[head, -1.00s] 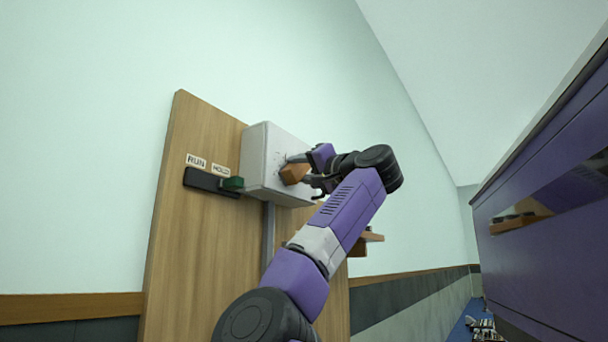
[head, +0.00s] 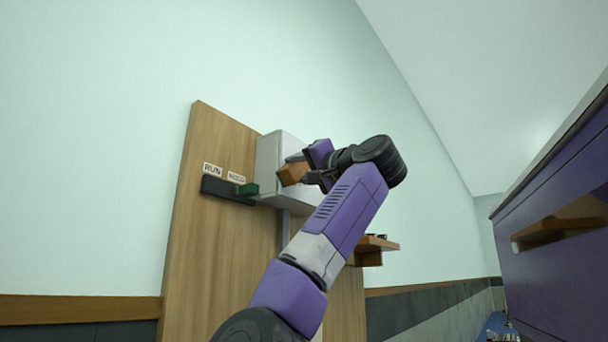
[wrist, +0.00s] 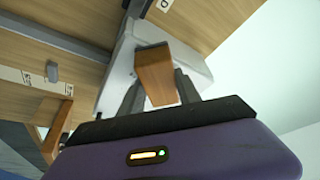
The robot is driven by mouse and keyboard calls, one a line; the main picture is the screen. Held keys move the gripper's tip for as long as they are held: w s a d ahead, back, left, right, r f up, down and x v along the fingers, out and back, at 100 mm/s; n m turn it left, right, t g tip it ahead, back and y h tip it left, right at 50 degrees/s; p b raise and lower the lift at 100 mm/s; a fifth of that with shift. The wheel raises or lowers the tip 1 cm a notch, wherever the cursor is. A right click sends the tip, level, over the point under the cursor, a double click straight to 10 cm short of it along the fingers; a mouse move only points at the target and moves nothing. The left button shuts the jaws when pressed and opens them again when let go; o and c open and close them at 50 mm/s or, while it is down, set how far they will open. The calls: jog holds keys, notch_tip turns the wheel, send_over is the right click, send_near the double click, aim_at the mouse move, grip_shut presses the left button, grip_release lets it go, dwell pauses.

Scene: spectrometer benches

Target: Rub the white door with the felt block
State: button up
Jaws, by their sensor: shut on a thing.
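The felt block (head: 292,174) is an orange-brown block held in my gripper (head: 302,168). In the wrist view the block (wrist: 155,75) sits between the two dark fingers of my gripper (wrist: 160,92), which are shut on it. The white door (head: 291,144) is the front of a pale box on a wooden panel. The block is in front of the door, and I cannot tell whether it touches. My gripper and block hide much of the door. In the wrist view the white door (wrist: 190,68) lies behind the block.
The wooden panel (head: 215,245) carries RUN and HOLD labels and a dark slot with a green handle (head: 248,189) beside the box. A wooden shelf (head: 375,245) sticks out to the right below my arm. A purple cabinet (head: 560,215) stands on the right.

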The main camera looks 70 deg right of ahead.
jog(key=shift+a+r+p, duration=0.1)
jog(key=shift+r+p, duration=0.7)
jog(key=shift+r, duration=0.1)
jog(key=s+d+p, duration=0.3)
jog(key=d, duration=0.8)
jog(key=shift+d, duration=0.4)
jog(key=shift+s+a+b, duration=0.25)
jog(key=shift+s, duration=0.7)
jog(key=shift+s+a+b, duration=0.25)
jog(key=shift+s, duration=0.75)
jog(key=shift+s+a+b, duration=0.25)
jog(key=shift+s, duration=0.7)
jog(key=shift+s+a+b, duration=0.2)
jog(key=shift+s, duration=0.55)
jog(key=shift+s+a+b, duration=0.15)
jog(key=shift+s+b, duration=0.05)
jog(key=shift+s, duration=0.5)
